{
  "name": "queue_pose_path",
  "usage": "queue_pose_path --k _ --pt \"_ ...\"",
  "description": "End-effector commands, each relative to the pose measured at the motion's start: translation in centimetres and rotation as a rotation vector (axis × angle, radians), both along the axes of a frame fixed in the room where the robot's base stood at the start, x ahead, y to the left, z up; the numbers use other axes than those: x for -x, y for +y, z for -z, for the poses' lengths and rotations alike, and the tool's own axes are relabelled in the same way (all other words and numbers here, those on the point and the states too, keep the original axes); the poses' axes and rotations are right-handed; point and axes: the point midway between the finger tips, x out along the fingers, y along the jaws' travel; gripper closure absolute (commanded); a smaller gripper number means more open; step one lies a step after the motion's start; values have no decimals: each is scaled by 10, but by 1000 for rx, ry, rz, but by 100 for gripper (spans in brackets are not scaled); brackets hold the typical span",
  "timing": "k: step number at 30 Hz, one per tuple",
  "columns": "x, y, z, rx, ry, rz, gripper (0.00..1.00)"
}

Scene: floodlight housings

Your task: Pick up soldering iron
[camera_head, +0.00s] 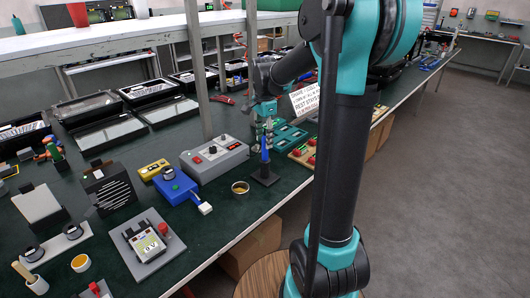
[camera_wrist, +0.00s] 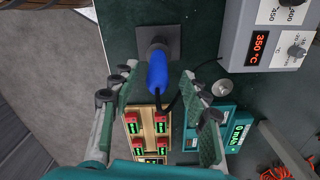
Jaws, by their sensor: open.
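The soldering iron, with its blue handle (camera_head: 265,148) upward, stands in a dark holder with a square base (camera_head: 265,177) near the table's front edge. In the wrist view the blue handle (camera_wrist: 157,72) shows between the fingertips, with the base (camera_wrist: 172,38) beyond it. A black cord runs from the handle. My gripper (camera_head: 265,117) is above the iron, pointing down. In the wrist view my gripper (camera_wrist: 158,84) is open, with one finger on each side of the handle and visible gaps. The iron's tip is hidden in the holder.
A grey soldering station (camera_head: 215,157) reading 350 °C (camera_wrist: 260,48) stands beside the iron. A small round brass-coloured cup (camera_head: 240,187) is close by. A board with red buttons (camera_wrist: 148,130) and a teal meter (camera_wrist: 226,122) lie nearby. A shelf post (camera_head: 197,75) rises behind.

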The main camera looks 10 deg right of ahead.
Motion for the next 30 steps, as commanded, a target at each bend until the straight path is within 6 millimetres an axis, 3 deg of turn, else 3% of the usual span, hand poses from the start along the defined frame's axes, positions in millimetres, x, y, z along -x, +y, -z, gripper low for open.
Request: queue_pose_path --k 8,18,27,30 --pt "0 0 20 0 0 0 54" --pt "1 -2 64 0 0 -1 54" --pt "1 -2 69 0 0 -1 54" --pt "1 -2 69 0 0 -1 65"
